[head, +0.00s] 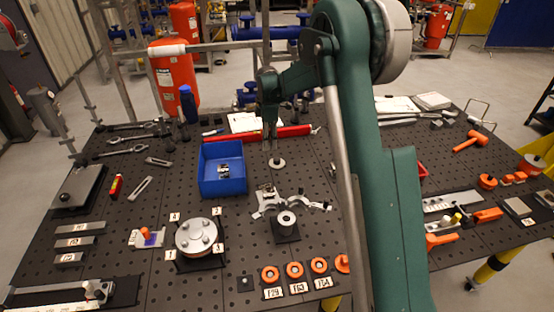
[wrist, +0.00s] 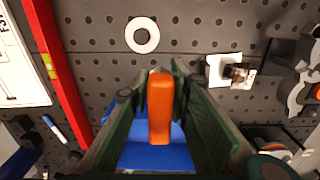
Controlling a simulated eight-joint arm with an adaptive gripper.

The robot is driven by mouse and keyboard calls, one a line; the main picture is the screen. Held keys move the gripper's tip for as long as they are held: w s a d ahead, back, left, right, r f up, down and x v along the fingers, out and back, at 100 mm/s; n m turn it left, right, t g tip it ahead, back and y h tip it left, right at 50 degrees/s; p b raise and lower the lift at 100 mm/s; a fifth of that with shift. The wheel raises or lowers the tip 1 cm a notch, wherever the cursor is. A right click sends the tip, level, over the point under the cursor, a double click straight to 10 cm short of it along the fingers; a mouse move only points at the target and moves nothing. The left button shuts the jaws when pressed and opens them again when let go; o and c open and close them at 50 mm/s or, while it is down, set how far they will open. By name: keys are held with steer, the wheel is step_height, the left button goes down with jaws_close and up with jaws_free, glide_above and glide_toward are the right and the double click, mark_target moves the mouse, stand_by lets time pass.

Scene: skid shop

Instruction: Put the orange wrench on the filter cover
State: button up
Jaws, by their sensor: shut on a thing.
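My gripper (head: 270,142) is above the back of the table, just right of the blue bin, pointing down. In the wrist view its fingers (wrist: 158,90) are shut on an orange bar, the orange wrench (wrist: 160,108), seen nearly end-on. The rest of the wrench's shape is hidden, and I cannot make it out in the head view. The filter cover (head: 199,236) is a round silver disc with several bolts on top, with numbered tags around it. It lies in front and to the left of my gripper, apart from it.
The blue bin (head: 222,180) holds a small part. A pale washer (head: 277,163) lies below my gripper. A red bar (head: 262,138) lies behind. A metal three-armed fixture (head: 286,218) stands right of the filter cover, with orange rings (head: 295,270) in front.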

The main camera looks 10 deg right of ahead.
glide_above(277, 159)
steer(key=shift+w+f, duration=0.15)
steer(key=shift+f, duration=0.2)
steer(key=shift+f+p, duration=0.4)
steer(key=shift+f, duration=2.75)
steer(key=shift+f, duration=0.1)
steer(key=shift+f, duration=1.75)
steer(key=shift+f, duration=0.15)
steer(key=o, duration=1)
